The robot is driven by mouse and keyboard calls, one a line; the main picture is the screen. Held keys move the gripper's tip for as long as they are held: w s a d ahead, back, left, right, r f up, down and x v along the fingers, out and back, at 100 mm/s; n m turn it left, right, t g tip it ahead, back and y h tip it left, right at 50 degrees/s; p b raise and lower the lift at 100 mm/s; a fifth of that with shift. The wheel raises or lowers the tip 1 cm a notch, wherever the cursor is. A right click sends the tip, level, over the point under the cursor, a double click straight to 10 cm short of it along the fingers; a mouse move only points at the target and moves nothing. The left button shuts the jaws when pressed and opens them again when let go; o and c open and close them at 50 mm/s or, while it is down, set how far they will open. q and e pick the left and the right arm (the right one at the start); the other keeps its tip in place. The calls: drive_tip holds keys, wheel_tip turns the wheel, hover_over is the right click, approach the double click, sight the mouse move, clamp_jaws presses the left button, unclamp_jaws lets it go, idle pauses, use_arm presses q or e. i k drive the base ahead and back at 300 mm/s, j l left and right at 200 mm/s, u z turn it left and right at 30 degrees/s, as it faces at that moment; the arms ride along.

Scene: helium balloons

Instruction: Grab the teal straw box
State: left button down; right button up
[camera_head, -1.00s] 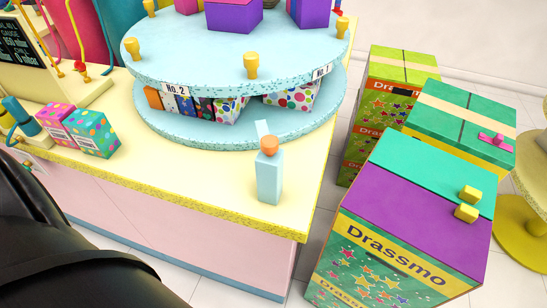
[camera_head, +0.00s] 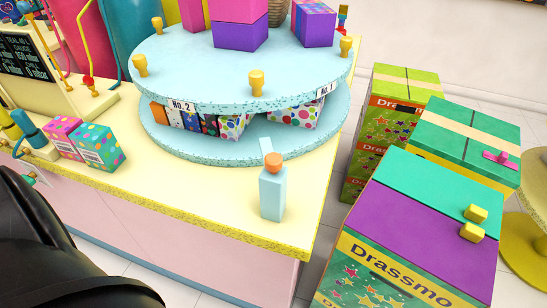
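A small teal box with coloured dots (camera_head: 100,143) stands on the left part of the yellow counter. It appears to be the teal straw box. A pink dotted box (camera_head: 62,131) stands right beside it on the left. Neither of my grippers shows in this view. A black part, probably my own arm, fills the lower left corner, well below the teal box.
A two-tier blue round stand (camera_head: 230,70) holds several boxes on the counter (camera_head: 200,190). A light-blue bottle with an orange cap (camera_head: 272,192) stands near the front edge. Large Drassmo boxes (camera_head: 420,220) stand on the floor to the right. Hoses and nozzles are at left.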

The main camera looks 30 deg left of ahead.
sight(97, 144)
drive_tip(key=u, duration=2.35)
drive_tip(key=i+j, duration=0.15)
drive_tip(key=i, duration=0.15)
drive_tip(key=i+j, duration=0.15)
drive_tip(key=i, duration=0.2)
drive_tip(key=i+j+z, duration=0.2)
drive_tip(key=z, duration=0.25)
drive_tip(key=i+j+z, duration=0.45)
drive_tip(key=k+l+z, duration=0.1)
drive_tip(key=z, duration=0.25)
